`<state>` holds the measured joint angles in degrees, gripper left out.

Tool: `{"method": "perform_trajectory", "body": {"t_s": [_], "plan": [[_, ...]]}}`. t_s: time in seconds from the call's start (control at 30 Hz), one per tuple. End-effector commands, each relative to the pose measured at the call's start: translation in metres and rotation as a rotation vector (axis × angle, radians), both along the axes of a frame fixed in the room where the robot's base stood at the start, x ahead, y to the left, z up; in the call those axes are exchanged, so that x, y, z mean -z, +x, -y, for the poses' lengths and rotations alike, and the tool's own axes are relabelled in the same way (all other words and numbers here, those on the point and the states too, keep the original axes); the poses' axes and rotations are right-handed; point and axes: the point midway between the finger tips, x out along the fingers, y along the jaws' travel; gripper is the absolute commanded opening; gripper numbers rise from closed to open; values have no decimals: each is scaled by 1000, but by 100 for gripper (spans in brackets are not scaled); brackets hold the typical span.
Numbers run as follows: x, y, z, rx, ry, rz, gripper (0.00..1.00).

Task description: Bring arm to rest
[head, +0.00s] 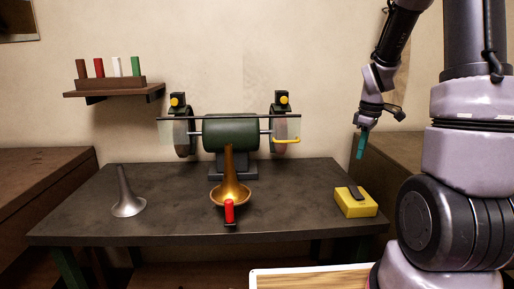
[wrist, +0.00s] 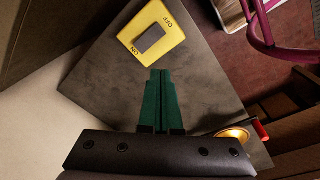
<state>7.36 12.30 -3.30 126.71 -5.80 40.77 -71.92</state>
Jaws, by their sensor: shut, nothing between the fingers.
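My gripper (head: 361,146) hangs at the right in the head view, above the right end of the dark workbench (head: 170,215) and clear of it. Its green fingers are shut together and empty, pointing down. In the wrist view the closed fingers (wrist: 159,100) point toward a yellow switch box (wrist: 152,36) with ON and OFF lettering and a grey rocker. The same yellow box (head: 355,206) sits on the bench's right end, below my gripper.
A green bench grinder (head: 230,135) stands at the bench's back middle. A brass bell (head: 235,192) with a red-handled item (head: 229,211) is in front of it. A grey cone (head: 127,195) stands at left. A wall shelf (head: 115,90) holds several coloured sticks.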

Motion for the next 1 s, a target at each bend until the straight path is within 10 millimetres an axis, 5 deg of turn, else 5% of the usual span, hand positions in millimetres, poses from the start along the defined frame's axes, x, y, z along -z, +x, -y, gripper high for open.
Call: {"method": "perform_trajectory", "body": {"t_s": [0.03, 0.2, 0.5, 0.73, 1.0], "plan": [[-26, -7, -9, 72, 14, 45, 0], [-91, -38, -37, 339, 97, 149, 0], [-175, -115, -81, 777, 324, 289, 0], [-203, -167, -102, 1022, 500, 328, 0], [-209, -185, -109, 1105, 564, 329, 0]]}}
